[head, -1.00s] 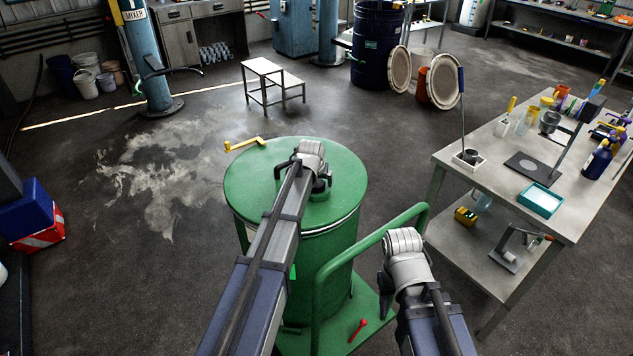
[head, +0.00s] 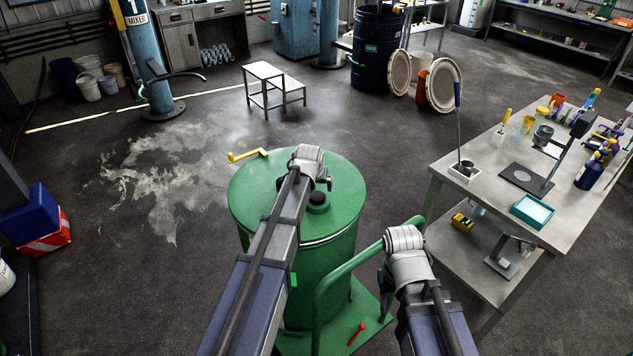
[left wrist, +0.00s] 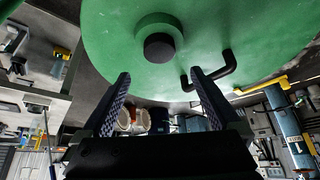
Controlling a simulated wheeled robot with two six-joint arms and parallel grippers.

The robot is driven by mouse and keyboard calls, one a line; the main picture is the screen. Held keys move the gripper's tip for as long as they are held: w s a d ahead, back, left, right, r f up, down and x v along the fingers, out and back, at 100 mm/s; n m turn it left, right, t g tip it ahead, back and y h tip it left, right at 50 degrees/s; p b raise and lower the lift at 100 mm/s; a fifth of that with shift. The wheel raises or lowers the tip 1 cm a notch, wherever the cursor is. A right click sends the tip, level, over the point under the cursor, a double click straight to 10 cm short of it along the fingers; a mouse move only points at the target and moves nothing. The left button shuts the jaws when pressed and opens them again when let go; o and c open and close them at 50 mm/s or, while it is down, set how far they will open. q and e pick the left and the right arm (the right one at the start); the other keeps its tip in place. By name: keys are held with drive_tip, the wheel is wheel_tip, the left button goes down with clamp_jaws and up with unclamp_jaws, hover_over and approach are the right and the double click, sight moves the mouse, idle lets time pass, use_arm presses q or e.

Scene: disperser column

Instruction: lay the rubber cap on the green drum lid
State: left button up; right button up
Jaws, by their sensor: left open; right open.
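The green drum lid (head: 340,212) tops the green drum in the middle of the head view. The black rubber cap (head: 318,198) sits upright on a raised green collar on the lid. In the left wrist view the cap (left wrist: 159,46) is beyond the fingertips, apart from both fingers. My left gripper (head: 324,183) is just behind and above the cap; in the left wrist view its fingers (left wrist: 161,78) are spread and empty. A black bent handle (left wrist: 212,75) on the lid is close to one fingertip. My right gripper (head: 384,282) is open, low beside the green cart rail.
A yellow crank (head: 248,156) is at the lid's far left edge. A green rail (head: 345,268) rises between drum and right arm. A cluttered workbench (head: 480,205) stands to the right. A small step stool (head: 272,82) is behind. The floor left of the drum is clear.

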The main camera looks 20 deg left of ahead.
use_arm(q)
drive_tip(key=p+v, duration=0.4)
drive_tip(key=v, duration=0.2)
drive_tip(key=s+d+f+m+g, duration=0.1)
drive_tip(key=s+d+g, duration=0.1)
drive_tip(key=s+d, duration=0.3)
drive_tip(key=s+d+f+m+g, duration=0.1)
drive_tip(key=s+d, duration=0.4)
drive_tip(key=s, duration=0.9)
drive_tip(key=s+d+f+m+g, duration=0.1)
drive_tip(key=s+d+m+g, duration=0.2)
drive_tip(key=s+d, duration=0.3)
drive_tip(key=s, duration=0.4)
drive_tip(key=shift+s, duration=0.2)
drive_tip(key=shift+f, duration=0.15)
